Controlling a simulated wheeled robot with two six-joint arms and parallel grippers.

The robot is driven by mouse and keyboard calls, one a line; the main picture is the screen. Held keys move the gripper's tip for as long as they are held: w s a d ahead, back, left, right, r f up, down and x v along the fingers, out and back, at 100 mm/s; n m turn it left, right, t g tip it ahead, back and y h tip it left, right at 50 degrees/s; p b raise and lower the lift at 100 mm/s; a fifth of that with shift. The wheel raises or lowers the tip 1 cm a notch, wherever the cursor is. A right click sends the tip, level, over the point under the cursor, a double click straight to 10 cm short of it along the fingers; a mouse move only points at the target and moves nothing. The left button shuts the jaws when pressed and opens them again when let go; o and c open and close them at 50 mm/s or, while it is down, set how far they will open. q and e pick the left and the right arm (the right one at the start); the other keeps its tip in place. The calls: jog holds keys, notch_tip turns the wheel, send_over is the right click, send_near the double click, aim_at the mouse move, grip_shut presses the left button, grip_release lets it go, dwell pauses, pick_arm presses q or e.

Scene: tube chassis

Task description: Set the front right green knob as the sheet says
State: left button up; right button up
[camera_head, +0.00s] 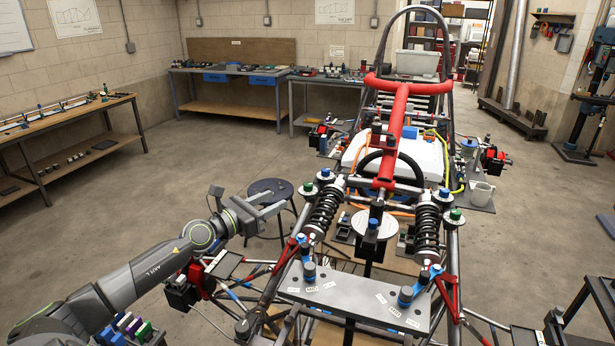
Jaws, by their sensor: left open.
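I cannot read any setting on the knobs. Sheets with drawings hang on the back wall (334,11) and left wall (74,16); their writing is too small to read. My left gripper (273,202) is open and empty, left of the left shock and apart from it. My right gripper is not in view.
The tube chassis fills the centre and right, with a red T-shaped bar (400,95) above it. A grey plate (345,296) with labels and blue-collared posts spans the front. A dark round stool (270,190) stands behind my left gripper. Open floor lies at left.

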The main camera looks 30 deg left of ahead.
aim_at(308, 184)
pick_arm(q)
jog(key=p+x, duration=0.2)
jog(key=x, duration=1)
jog(key=shift+w+d+f, duration=0.1)
jog(key=shift+w, duration=0.3)
grip_shut()
jog(key=shift+f+b, duration=0.2)
jog(key=shift+b, duration=0.35)
jog(key=m+g+h+b, duration=0.2)
jog(key=h+b, duration=0.1)
jog(key=b, duration=0.6)
jog(key=m+g+h+b, duration=0.1)
jog(key=m+h+b, duration=0.2)
jog(key=b, duration=0.6)
jog(key=shift+g+h, duration=0.4)
jog(key=shift+h, duration=0.4)
jog(key=shift+r+m+g+h+b, duration=0.15)
jog(key=shift+m+g+h+b, duration=0.9)
jog(key=shift+b, duration=0.2)
jog(key=shift+m+g+h+b, duration=0.3)
jog(key=shift+m+g+h, duration=0.15)
jog(key=shift+m+g, duration=0.1)
jog(key=shift+m+g+h+b, duration=0.3)
jog(key=shift+m+g+h, duration=0.35)
jog(key=shift+g, duration=0.25)
